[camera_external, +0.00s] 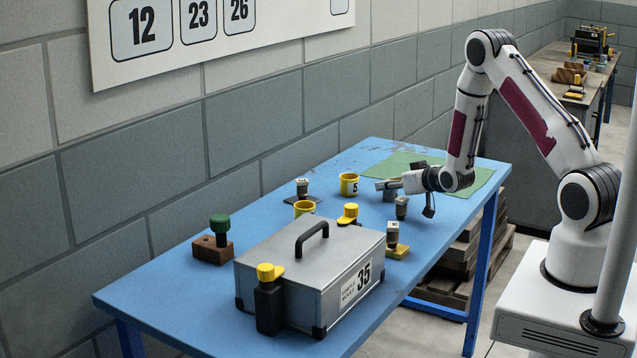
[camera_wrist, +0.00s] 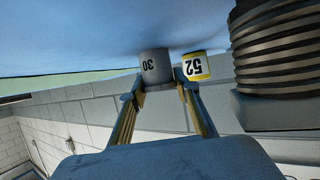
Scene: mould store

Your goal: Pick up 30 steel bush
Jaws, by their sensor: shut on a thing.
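The steel bush marked 30 is a short grey cylinder (camera_wrist: 155,64), seen with its number upside down in the wrist view. My gripper (camera_wrist: 154,84) is shut on it, one finger on each side. In the external view my gripper (camera_external: 388,185) lies nearly level, low over the blue table, and the grey bush (camera_external: 390,196) shows partly below the fingers. I cannot tell whether the bush touches the table. A yellow bush marked 52 (camera_wrist: 195,66) is close beside it and also stands near my gripper in the external view (camera_external: 349,184).
A grey case marked 35 (camera_external: 300,273) fills the front of the blue table (camera_external: 180,295). Another yellow bush (camera_external: 304,208), a yellow knob (camera_external: 348,213) and dark-topped pieces (camera_external: 401,206) stand nearby. A dark ribbed part (camera_wrist: 270,45) is close right in the wrist view. A green mat (camera_external: 400,166) lies behind.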

